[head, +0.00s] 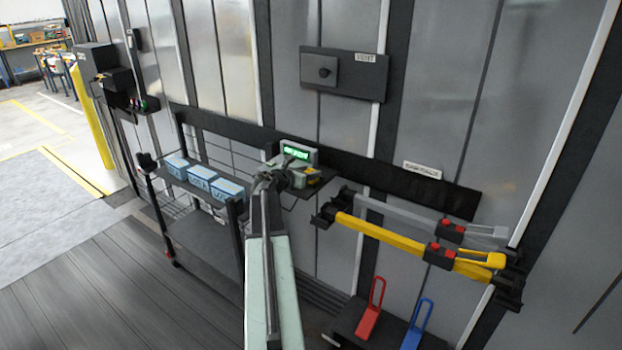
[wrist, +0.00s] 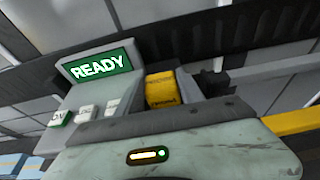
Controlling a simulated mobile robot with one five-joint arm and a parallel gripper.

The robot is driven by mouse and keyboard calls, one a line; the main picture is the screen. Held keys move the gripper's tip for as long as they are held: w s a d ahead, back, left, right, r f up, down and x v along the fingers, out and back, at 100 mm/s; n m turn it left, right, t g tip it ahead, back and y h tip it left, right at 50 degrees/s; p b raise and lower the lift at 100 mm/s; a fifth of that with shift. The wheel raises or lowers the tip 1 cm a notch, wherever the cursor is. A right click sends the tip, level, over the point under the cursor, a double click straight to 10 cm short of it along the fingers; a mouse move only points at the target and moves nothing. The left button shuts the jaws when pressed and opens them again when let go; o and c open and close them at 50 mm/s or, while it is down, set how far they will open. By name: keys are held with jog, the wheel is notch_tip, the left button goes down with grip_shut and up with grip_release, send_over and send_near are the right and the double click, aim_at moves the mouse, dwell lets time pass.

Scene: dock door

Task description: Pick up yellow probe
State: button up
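A yellow block, which looks like the yellow probe (wrist: 160,90), sits right of the grey tester (wrist: 98,82) in the wrist view. The tester's green screen reads READY. In the head view the tester (head: 297,151) stands on a small wall shelf, with a bit of yellow (head: 314,180) low at its right. My gripper (head: 272,181) reaches up in front of the shelf, close to the tester. My pale gripper body fills the bottom of the wrist view and hides the lower part of the yellow block. I cannot make out the fingertips or any contact.
Several blue-topped boxes (head: 201,183) stand on a rack at left. Yellow (head: 420,246) and grey (head: 400,212) bars hang on wall brackets at right. Below are a red handle (head: 369,318) and a blue handle (head: 416,326). The floor at left is open.

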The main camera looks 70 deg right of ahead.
grip_shut()
jog(key=shift+r+p, duration=0.5)
jog(key=shift+p, duration=0.05)
notch_tip(320, 180, up, 3)
jog(key=p, duration=0.3)
jog(key=shift+r, duration=0.15)
jog(key=a, duration=1.6)
jog(key=shift+r+p, duration=0.35)
jog(key=shift+p, duration=0.1)
